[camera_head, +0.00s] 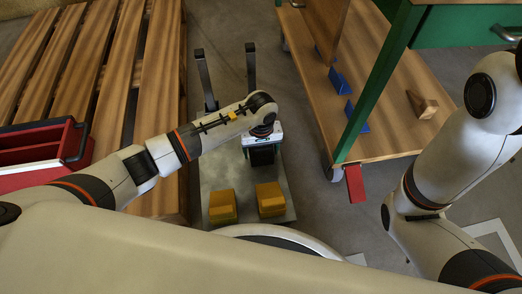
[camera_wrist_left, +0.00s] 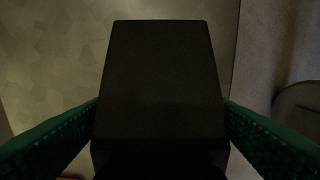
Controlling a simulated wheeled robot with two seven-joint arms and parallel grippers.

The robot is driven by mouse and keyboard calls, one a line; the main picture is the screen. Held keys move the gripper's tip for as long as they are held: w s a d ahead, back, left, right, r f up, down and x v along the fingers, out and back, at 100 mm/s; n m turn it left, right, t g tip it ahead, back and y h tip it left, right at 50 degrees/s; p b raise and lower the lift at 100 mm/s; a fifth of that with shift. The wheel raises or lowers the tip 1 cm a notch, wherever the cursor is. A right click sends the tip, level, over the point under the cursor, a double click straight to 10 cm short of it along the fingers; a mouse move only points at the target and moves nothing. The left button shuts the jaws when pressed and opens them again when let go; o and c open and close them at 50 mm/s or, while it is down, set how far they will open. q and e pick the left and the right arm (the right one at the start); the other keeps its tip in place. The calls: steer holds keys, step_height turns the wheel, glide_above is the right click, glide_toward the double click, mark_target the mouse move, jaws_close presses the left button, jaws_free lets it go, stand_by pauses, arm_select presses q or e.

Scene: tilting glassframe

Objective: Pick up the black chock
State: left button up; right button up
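The black chock (camera_head: 262,156) is a dark block over the grey metal plate (camera_head: 292,185) in the head view. My left gripper (camera_head: 262,140) is directly above it, pointing down, and hides its top. In the left wrist view the chock (camera_wrist_left: 165,85) fills the middle, with a green finger against each side and no clear gap. The left gripper looks shut on it. Whether the chock touches the plate cannot be told. My right gripper is out of view; only its arm shows at the right.
Two yellow blocks (camera_head: 222,206) (camera_head: 270,199) sit on the plate's near end. Black upright bars (camera_head: 205,80) rise at its far end. A slatted wooden pallet (camera_head: 100,60) and red box (camera_head: 35,155) lie left. A wooden cart (camera_head: 385,140) with blue brackets stands right.

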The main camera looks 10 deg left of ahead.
arm_select(q)
steer(key=c, duration=1)
steer(key=shift+o, duration=0.2)
steer(key=shift+r, duration=0.15)
